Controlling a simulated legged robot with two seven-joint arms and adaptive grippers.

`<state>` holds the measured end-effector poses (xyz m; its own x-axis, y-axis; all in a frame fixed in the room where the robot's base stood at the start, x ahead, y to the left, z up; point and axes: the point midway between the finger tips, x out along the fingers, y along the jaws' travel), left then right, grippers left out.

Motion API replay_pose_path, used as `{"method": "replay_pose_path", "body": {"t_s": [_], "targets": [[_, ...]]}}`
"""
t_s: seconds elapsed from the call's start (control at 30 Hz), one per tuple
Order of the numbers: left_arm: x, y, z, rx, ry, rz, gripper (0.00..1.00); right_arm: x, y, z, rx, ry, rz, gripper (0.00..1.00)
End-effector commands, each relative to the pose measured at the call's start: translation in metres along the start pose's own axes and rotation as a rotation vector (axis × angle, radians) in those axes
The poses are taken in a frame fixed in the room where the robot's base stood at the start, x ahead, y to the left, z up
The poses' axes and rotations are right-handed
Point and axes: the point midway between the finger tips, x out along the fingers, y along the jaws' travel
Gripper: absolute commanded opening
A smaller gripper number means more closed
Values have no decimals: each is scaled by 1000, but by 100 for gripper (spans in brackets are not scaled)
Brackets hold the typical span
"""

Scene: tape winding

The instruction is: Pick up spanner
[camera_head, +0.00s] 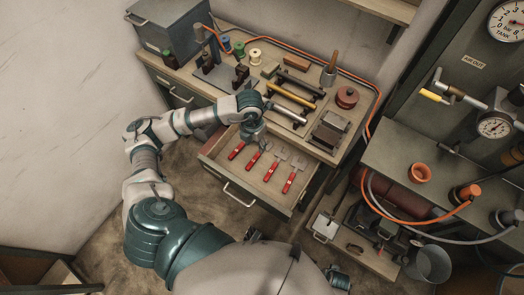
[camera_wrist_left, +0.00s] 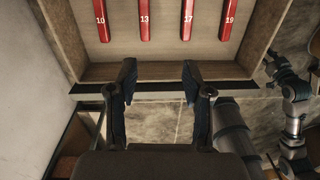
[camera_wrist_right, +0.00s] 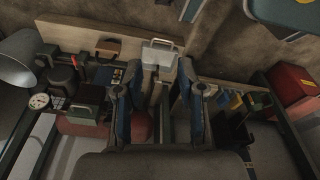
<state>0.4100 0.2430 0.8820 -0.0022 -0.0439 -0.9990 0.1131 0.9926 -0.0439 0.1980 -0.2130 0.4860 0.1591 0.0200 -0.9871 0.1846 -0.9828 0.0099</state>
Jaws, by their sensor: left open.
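Several spanners with red handles lie side by side in the open drawer (camera_head: 225,187). In the left wrist view their handles read 10 (camera_wrist_left: 102,22), 13 (camera_wrist_left: 144,20), 17 (camera_wrist_left: 187,20) and 19 (camera_wrist_left: 229,18). My left gripper (camera_head: 254,138) is over the back of the drawer in the head view, partly covering the spanner heads there. In the left wrist view this gripper (camera_wrist_left: 159,78) is open and empty, with the handles beyond its fingertips. My right gripper (camera_wrist_right: 161,88) is open in its wrist view, away from the drawer.
The workbench above the drawer holds spools, a yellow-barred rack (camera_head: 292,96), a vise-like block (camera_head: 330,130) and a grey toolbox (camera_head: 165,25). The drawer has raised wooden walls.

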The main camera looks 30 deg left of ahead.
Motion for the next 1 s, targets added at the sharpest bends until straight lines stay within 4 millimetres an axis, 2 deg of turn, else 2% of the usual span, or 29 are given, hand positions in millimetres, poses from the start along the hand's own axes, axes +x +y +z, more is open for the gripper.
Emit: {"method": "replay_pose_path", "body": {"t_s": [0.07, 0.17, 0.4, 0.53, 0.63, 0.87, 1.0], "targets": [[2, 14, -1, -18, 6, 44, 50, 1, 2, 1, -1, -3, 3, 39], [16, 18, -1, -22, 11, 53, 50, 1, 2, 3, -1, -10, 3, 39], [74, 20, -1, -20, 14, 49, 50, -16, -1, -9, 2, 5, -1, 39], [100, 20, -1, -20, 11, 50, 50, -23, 0, -13, 3, 8, -2, 39], [113, 18, 0, -18, 10, 51, 50, -26, 1, -14, 4, 9, -4, 39], [127, 20, 0, -18, 9, 50, 50, -31, 2, -17, 4, 11, -1, 39], [147, 23, 2, -19, 10, 48, 50, -35, 0, -20, 5, 11, 0, 39]]}}
